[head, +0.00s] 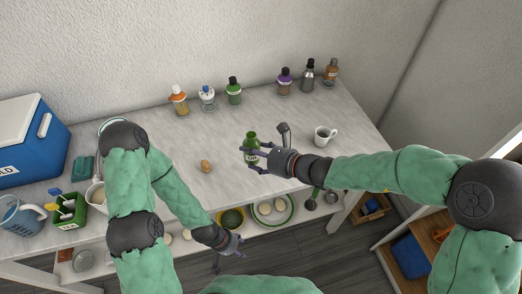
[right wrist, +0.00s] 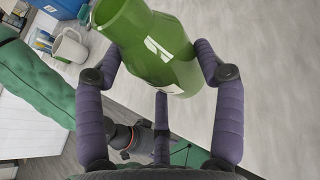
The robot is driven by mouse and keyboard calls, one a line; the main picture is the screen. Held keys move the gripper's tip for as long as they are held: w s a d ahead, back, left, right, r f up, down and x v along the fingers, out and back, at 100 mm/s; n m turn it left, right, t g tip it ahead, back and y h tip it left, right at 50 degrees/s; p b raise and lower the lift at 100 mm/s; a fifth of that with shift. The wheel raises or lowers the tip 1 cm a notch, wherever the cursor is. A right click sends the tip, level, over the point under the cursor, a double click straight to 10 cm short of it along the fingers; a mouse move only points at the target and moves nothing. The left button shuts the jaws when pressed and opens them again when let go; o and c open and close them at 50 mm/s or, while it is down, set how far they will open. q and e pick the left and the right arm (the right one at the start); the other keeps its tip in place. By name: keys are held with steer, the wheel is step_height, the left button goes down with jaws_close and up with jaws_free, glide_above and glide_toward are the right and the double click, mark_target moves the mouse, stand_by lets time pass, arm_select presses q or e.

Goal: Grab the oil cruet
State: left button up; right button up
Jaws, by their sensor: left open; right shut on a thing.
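The oil cruet appears to be the green glass bottle (head: 252,140) with a pale label, near the middle of the table in the head view. My right gripper (head: 256,157) is shut on it. In the right wrist view the cruet (right wrist: 150,42) sits between the dark fingers of this gripper (right wrist: 160,75), and its open mouth shows at the top left. I cannot tell whether its base touches the table. My left gripper (head: 232,245) is open and empty, low in front of the table's front edge.
A white mug (head: 325,136) stands right of the cruet, and a small brown lump (head: 206,166) lies left. A blue cooler (head: 30,140) fills the left end.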

steer(key=s+a+r, duration=0.3)
steer(key=s+a, duration=0.1)
steer(key=s, duration=0.1)
steer(key=shift+s, duration=0.2)
stand_by(0.3)
